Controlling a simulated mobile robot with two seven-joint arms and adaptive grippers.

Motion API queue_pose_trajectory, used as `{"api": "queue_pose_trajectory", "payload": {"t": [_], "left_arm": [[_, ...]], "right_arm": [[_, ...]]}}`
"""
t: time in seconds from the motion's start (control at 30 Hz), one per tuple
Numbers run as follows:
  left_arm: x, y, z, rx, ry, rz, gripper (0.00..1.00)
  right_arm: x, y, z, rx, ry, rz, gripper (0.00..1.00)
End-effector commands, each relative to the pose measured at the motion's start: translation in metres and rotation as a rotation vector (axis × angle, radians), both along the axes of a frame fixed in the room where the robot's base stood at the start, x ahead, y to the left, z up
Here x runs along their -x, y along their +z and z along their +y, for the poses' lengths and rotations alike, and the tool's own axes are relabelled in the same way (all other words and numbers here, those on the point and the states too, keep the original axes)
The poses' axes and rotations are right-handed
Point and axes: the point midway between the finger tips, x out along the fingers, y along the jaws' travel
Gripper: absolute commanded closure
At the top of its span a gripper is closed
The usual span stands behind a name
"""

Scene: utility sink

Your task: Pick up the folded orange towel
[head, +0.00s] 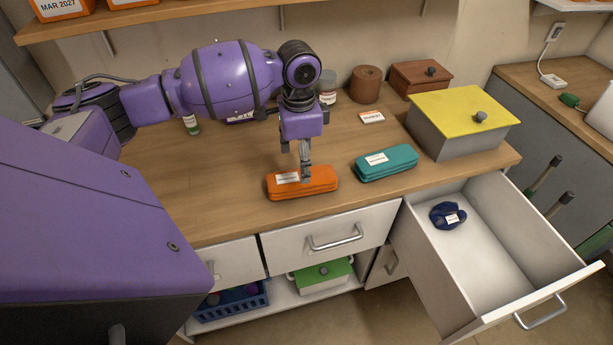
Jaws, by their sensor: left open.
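The folded orange towel (322,185) lies on the wooden counter near its front edge, with a white label on its top left part. My left gripper (306,178) points down over the towel, its fingers open. The fingertips overlap the towel's upper middle in the picture and hide a little of it. I cannot tell whether they touch it. My right gripper is not in view.
A teal folded towel (400,161) lies just right of the orange one. A grey box with a yellow lid (455,105) stands further right. An open drawer (492,255) holding a dark blue bundle (440,214) juts out at the front right. Brown containers stand behind.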

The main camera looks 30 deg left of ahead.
Motion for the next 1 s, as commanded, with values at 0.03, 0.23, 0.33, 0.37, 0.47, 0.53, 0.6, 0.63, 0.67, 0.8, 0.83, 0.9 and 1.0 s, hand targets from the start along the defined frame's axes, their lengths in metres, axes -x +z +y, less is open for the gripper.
{"api": "queue_pose_trajectory", "payload": {"t": [0.03, 0.23, 0.33, 0.37, 0.47, 0.53, 0.6, 0.63, 0.67, 0.8, 0.83, 0.9, 1.0], "left_arm": [[0.001, -0.007, 0.0, 0.001, 0.0, 0.004, 0.25], [-0.001, -0.025, -0.003, 0.001, 0.0, 0.002, 0.25], [-0.002, -0.04, -0.005, 0.001, 0.0, 0.0, 0.25], [-0.002, -0.045, -0.004, 0.001, 0.001, 0.001, 0.25], [-0.002, -0.057, -0.004, 0.0, 0.001, 0.0, 0.25], [-0.002, -0.059, -0.004, -0.001, 0.001, -0.002, 0.25], [-0.002, -0.059, -0.004, -0.001, 0.0, -0.002, 0.25], [-0.002, -0.059, -0.004, -0.001, 0.0, -0.002, 0.25], [-0.002, -0.059, -0.004, -0.001, 0.0, -0.002, 0.25], [-0.002, -0.059, -0.004, -0.001, 0.0, -0.002, 0.39], [-0.002, -0.059, -0.004, -0.001, 0.0, -0.002, 0.43], [-0.002, -0.059, -0.004, -0.001, 0.0, -0.002, 0.53], [-0.002, -0.059, -0.004, -0.001, 0.0, -0.002, 0.66]], "right_arm": [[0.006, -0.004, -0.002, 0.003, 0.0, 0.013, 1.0], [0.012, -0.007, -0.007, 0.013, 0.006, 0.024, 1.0], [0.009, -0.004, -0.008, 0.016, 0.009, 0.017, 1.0], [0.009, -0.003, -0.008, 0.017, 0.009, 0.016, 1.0], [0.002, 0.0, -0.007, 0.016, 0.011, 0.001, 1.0], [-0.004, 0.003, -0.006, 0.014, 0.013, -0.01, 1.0], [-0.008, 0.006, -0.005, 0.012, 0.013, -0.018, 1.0], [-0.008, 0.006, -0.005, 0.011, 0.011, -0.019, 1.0], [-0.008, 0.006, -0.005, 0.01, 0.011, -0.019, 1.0], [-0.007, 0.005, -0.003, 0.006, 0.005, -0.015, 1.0], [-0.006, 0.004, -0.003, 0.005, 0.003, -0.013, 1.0], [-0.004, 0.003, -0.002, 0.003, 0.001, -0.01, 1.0], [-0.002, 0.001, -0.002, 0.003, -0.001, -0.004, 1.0]]}}
